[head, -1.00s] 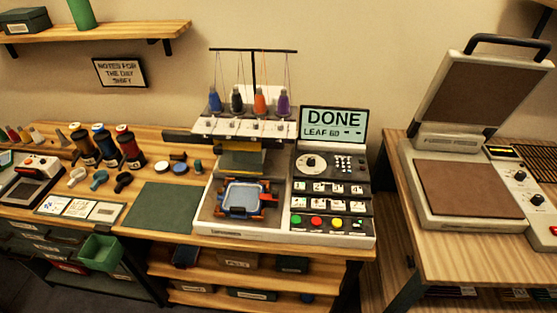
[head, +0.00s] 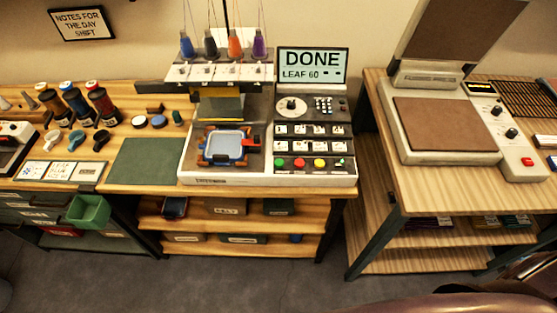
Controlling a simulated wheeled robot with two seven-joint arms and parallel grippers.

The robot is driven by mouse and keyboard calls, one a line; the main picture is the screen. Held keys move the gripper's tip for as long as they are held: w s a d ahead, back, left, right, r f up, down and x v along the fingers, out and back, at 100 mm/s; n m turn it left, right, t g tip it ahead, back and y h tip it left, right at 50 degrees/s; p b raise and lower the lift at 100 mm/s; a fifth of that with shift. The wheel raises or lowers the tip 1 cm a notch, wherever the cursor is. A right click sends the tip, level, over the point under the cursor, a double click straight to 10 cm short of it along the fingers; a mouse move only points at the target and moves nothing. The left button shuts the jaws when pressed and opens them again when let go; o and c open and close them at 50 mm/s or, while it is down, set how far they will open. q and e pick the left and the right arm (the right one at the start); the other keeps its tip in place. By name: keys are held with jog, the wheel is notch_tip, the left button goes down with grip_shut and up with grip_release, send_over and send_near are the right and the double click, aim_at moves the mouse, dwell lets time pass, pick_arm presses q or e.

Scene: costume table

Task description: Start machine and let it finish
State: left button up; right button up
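The embroidery machine (head: 205,181) stands on the wooden table in the middle of the head view. Its screen (head: 312,62) reads "DONE" and "LEAF 60". Below the screen is a control panel with a dial (head: 291,105), picture keys, and a row of coloured buttons, including a green button (head: 281,163) and a red button (head: 300,163). A blue hoop (head: 227,146) with orange clamps sits on the machine bed under the needle head. Purple, black and orange thread cones stand on top. Neither of my grippers shows in the head view.
A green mat (head: 147,161) lies left of the machine, with thread spools (head: 104,102) and small round items beyond it. A heat press (head: 445,125) stands open on the right-hand table. A green bin (head: 89,211) hangs at the left table front. A gap separates the tables.

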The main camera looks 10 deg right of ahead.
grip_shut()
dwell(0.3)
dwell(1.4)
